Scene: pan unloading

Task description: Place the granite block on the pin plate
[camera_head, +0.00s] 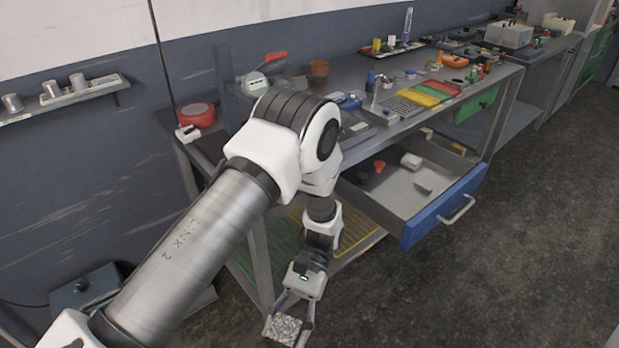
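My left arm comes in from the left and its gripper (290,318) points down in front of the workbench. Its fingers sit on either side of a speckled grey granite block (284,329), gripping it. The block is low in the picture, off the bench and in front of the bench's lower shelf. A grey plate with rows of small dots (395,107) lies on the bench top, beside the yellow and red trays; it may be the pin plate, but it is too small to be sure. My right gripper is not in view.
A blue-fronted drawer (440,212) stands pulled open with small items inside, to the right of my gripper. The bench top (345,80) is crowded with tools. A red round case (197,115) sits at the left end. Floor (480,290) at the right is clear.

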